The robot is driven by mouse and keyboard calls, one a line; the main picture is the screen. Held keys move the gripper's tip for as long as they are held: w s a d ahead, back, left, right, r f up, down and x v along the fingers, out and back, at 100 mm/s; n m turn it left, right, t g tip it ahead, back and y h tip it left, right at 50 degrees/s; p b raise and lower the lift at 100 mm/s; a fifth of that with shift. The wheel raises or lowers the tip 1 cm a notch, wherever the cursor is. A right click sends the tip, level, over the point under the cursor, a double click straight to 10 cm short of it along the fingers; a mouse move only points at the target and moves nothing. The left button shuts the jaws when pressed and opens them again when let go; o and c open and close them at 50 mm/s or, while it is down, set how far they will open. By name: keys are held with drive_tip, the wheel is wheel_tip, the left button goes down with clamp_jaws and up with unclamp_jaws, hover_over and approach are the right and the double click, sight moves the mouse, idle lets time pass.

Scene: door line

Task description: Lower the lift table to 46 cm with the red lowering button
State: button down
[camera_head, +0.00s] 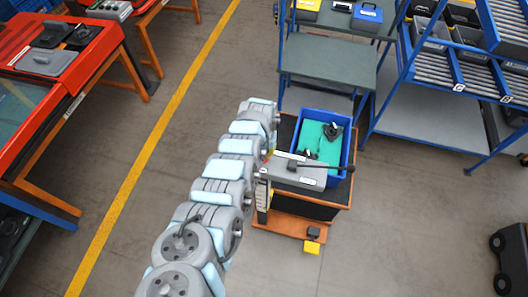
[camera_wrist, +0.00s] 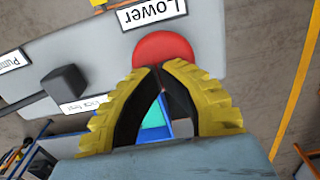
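The red lowering button (camera_wrist: 163,48) sits on a grey control panel (camera_wrist: 225,35) beside a label reading "Lower". My gripper (camera_wrist: 160,70) has its two yellow fingertips together right at the button's edge in the wrist view; I cannot tell whether they touch or press it. In the head view the grey panel (camera_head: 310,179) stands at the front of the lift table (camera_head: 336,196), and my arm's end covers the button. A blue bin (camera_head: 346,150) with a green bottom and dark parts rests on the table. The height reading is too small to read.
A black lever (camera_wrist: 65,90) and a "Pump" label (camera_wrist: 12,62) are on the same panel. A blue-framed shelf (camera_head: 333,62) stands behind, and a roller rack (camera_head: 425,110) to the right. The floor in front is clear.

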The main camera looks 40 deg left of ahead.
wheel_tip(320, 180, up, 4)
drive_tip(key=p, duration=0.3)
drive_tip(key=shift+f+p, duration=0.1)
drive_tip(key=shift+p, duration=0.3)
drive_tip(key=shift+w+a+r, duration=0.1)
drive_tip(key=shift+r, duration=2.35)
drive_tip(key=shift+r+b, duration=0.6)
drive_tip(key=shift+r, duration=1.8)
